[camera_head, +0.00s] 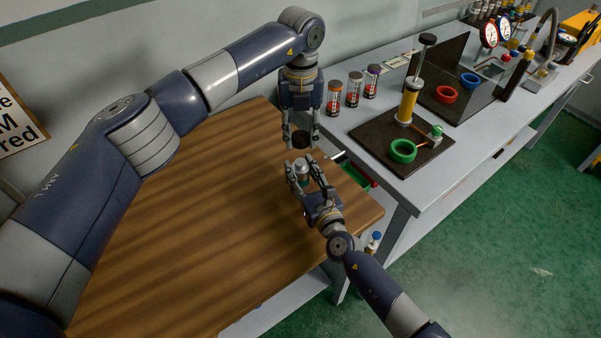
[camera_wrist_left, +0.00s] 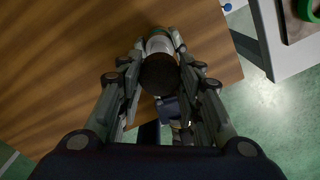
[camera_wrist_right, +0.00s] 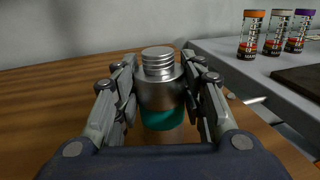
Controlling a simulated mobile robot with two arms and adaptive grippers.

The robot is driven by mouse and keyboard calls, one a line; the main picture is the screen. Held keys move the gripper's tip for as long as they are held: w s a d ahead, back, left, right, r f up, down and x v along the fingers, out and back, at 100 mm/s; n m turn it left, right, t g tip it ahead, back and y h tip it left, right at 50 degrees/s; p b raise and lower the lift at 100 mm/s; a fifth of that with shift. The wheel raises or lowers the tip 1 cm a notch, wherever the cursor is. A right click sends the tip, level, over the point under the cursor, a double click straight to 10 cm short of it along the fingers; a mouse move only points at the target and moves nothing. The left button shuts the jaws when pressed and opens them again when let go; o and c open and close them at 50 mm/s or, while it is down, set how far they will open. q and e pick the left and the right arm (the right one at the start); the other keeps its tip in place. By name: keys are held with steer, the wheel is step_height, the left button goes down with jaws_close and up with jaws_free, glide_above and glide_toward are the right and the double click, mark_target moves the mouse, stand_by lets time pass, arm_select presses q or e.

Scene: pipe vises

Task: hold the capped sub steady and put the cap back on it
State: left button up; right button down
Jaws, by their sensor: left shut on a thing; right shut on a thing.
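My left gripper (camera_head: 301,142) points down and is shut on the dark round cap (camera_head: 301,139). The cap also shows between the left fingers in the left wrist view (camera_wrist_left: 159,74). My right gripper (camera_head: 304,180) is shut on the sub, a metal cylinder with a threaded neck (camera_wrist_right: 158,62) and a teal-green lower band (camera_wrist_right: 161,118). The sub stands upright between the right fingers, its threads bare. In the head view the cap is above the sub with a gap between. In the left wrist view the cap partly hides the sub (camera_wrist_left: 160,42).
The wooden table (camera_head: 190,220) is clear to the left. The grey bench (camera_head: 390,120) at right holds several labelled canisters (camera_head: 334,97) and a dark board (camera_head: 385,150) with a green ring (camera_head: 403,151). A green bin (camera_head: 357,178) sits near the table's right edge.

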arm_select(q)
glide_above(300, 162)
steer(key=shift+f, duration=2.4)
steer(key=shift+f, duration=0.1)
steer(key=shift+f, duration=0.8)
steer(key=shift+f, duration=0.55)
steer(key=shift+a+f, duration=0.1)
steer(key=shift+f, duration=0.3)
steer(key=shift+r, duration=0.15)
steer(key=shift+r, duration=0.25)
steer(key=shift+r, duration=0.45)
steer(key=shift+f, duration=0.45)
